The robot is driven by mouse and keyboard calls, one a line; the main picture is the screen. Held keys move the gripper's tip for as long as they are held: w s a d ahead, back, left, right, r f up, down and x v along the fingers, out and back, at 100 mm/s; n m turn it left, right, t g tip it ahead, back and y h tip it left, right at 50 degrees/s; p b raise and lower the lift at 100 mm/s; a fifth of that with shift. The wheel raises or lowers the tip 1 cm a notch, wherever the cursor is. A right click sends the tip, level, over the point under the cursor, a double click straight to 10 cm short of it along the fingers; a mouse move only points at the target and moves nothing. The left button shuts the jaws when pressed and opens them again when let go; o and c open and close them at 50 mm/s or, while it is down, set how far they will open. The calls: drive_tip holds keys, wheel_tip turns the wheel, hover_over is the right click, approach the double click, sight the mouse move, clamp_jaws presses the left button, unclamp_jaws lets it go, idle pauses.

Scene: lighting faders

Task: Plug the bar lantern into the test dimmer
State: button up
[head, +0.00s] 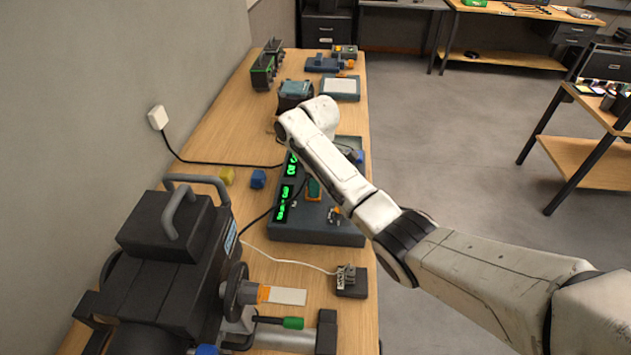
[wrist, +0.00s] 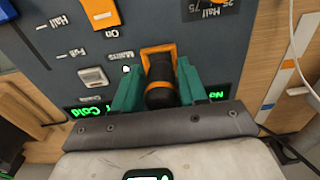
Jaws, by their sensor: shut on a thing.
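The test dimmer is a dark blue-grey box (head: 318,232) with green lit displays, on the bench beneath my arm. In the wrist view its panel (wrist: 60,55) shows switches and an orange-framed socket (wrist: 158,48). My gripper (wrist: 157,78) has teal fingers shut on a black plug (wrist: 160,82) with an orange band. The plug is lined up at the orange frame; I cannot tell how far it is in. The gripper also shows in the head view (head: 313,189), over the box. A large black lantern (head: 165,235) stands at the near left, with a black cable running toward the dimmer.
A yellow block (head: 226,176) and a blue block (head: 258,179) lie left of the dimmer. A small grey device (head: 351,284) sits in front. Small dark lanterns (head: 263,73) stand at the back. A wall socket (head: 158,117) feeds a black cable across the bench.

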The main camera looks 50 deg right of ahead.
drive_tip(key=shift+f, duration=0.9)
idle(0.6)
